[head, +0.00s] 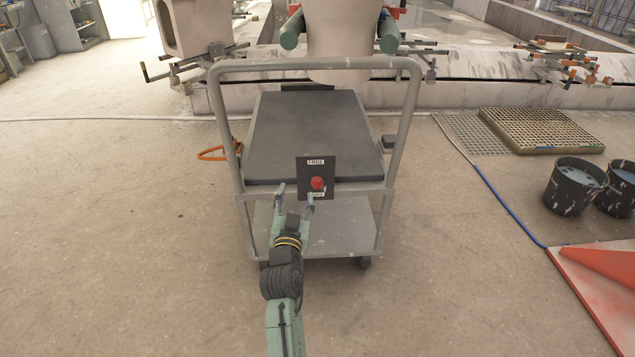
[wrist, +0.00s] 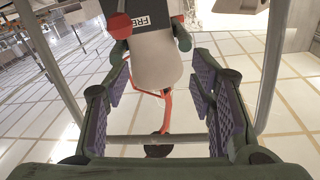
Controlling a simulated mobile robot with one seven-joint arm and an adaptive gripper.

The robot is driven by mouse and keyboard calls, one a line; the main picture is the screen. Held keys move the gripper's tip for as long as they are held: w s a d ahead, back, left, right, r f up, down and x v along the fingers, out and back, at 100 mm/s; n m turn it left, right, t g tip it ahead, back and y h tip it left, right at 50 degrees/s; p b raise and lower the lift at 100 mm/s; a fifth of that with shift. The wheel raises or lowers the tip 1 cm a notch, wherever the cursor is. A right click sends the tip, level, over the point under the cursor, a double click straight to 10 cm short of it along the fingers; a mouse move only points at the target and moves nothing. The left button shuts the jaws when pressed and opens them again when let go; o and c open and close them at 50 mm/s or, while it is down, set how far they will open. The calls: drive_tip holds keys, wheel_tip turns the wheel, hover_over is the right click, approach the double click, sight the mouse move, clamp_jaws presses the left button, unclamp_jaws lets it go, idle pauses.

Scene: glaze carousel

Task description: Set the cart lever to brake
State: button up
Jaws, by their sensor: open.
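The grey cart (head: 387,160) stands ahead with a dark top and a tall tube handle. A black lever plate (head: 303,172) faces me on its near side. The plate has a "FREE" label at the top and a second, partly hidden label at the bottom. The lever's red knob (head: 317,183) appears nearer the bottom label; its exact setting is hard to tell. My gripper (head: 296,192) is open and empty, just left of and below the knob. In the wrist view the red knob (wrist: 120,26) is at the upper left, beyond the open fingers (wrist: 161,82).
A blue hose (head: 490,187) runs along the floor at right. Dark buckets (head: 572,185), a grating (head: 540,130) and a red-orange board (head: 595,285) lie further right. The floor at left is clear.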

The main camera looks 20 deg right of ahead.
sight(317, 187)
drive_tip(key=s+d+f+g+h, duration=0.1)
drive_tip(key=d+f, duration=0.2)
drive_tip(key=d, duration=0.1)
drive_tip(key=shift+m, duration=0.3)
drive_tip(key=p+x, duration=0.2)
drive_tip(key=x, duration=0.8)
drive_tip(key=shift+d, duration=0.1)
drive_tip(key=shift+c, duration=0.2)
clamp_jaws()
